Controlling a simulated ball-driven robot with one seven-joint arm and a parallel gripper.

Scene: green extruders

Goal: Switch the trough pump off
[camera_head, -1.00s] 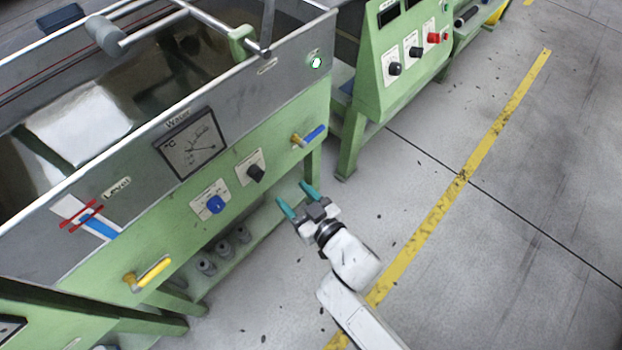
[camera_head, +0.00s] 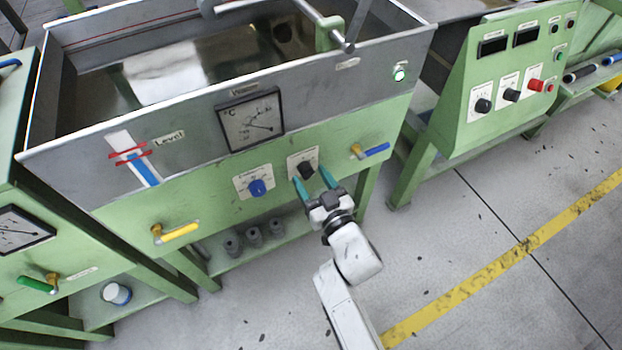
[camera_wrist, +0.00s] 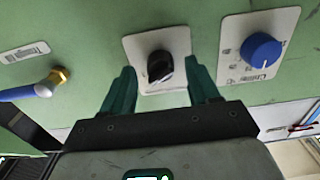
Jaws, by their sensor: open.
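The black rotary knob (camera_head: 306,169) sits on a white plate on the green front panel of the trough (camera_head: 130,207). My gripper (camera_head: 311,179) is open and empty just in front of this knob, its teal fingers pointing at the panel. In the wrist view, the black knob (camera_wrist: 160,66) shows between and slightly beyond the spread fingertips (camera_wrist: 163,76), and I see no contact. The knob carries a pale pointer mark, tilted in the wrist view. The plate's lettering is too small to read. A green lamp (camera_head: 400,73) at the trough's upper right glows.
A blue knob (camera_head: 257,187) is left of the black one. A blue-handled valve (camera_head: 372,151) is to its right, a yellow-handled valve (camera_head: 175,234) lower left. A dial (camera_head: 250,122) sits above. A control box (camera_head: 508,75) stands right; open floor (camera_head: 440,255) lies before it.

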